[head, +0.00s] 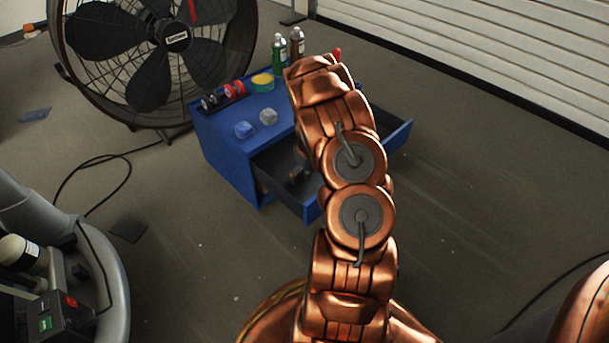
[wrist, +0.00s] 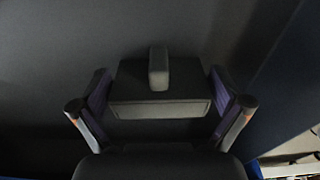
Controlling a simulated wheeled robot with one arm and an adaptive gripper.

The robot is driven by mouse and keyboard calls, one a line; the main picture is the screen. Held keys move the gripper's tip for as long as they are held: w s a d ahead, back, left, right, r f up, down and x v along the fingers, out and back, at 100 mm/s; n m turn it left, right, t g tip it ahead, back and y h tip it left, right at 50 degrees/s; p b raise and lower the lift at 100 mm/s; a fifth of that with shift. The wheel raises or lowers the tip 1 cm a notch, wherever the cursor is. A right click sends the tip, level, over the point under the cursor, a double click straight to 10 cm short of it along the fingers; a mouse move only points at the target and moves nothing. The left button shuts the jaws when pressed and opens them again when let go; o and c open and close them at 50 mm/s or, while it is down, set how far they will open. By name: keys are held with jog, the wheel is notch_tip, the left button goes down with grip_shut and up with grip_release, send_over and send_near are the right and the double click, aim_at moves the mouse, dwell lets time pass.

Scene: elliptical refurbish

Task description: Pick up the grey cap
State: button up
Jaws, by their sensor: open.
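In the wrist view, a dark grey blocky piece with a lighter front face and an upright ridge, which looks like the grey cap (wrist: 159,72), lies between the fingers of my gripper (wrist: 159,98). The fingers are apart, one on each side of it, with purple inner pads. I cannot tell whether either pad touches it. In the head view my arm reaches over the open drawer (head: 312,207) of a blue cabinet (head: 228,160). My gripper is mostly hidden there behind the arm and in the drawer's shade, and I cannot make out the cap.
On the cabinet top are a small grey piece (head: 268,116), a blue piece (head: 244,130), a yellow-green round item (head: 262,80), red rolls (head: 238,87) and bottles (head: 278,54). A large fan (head: 150,58) stands behind. Drawer walls surround the gripper.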

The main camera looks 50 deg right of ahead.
jog(key=c, duration=0.8)
jog(key=shift+r, duration=0.1)
jog(key=shift+c, duration=0.2)
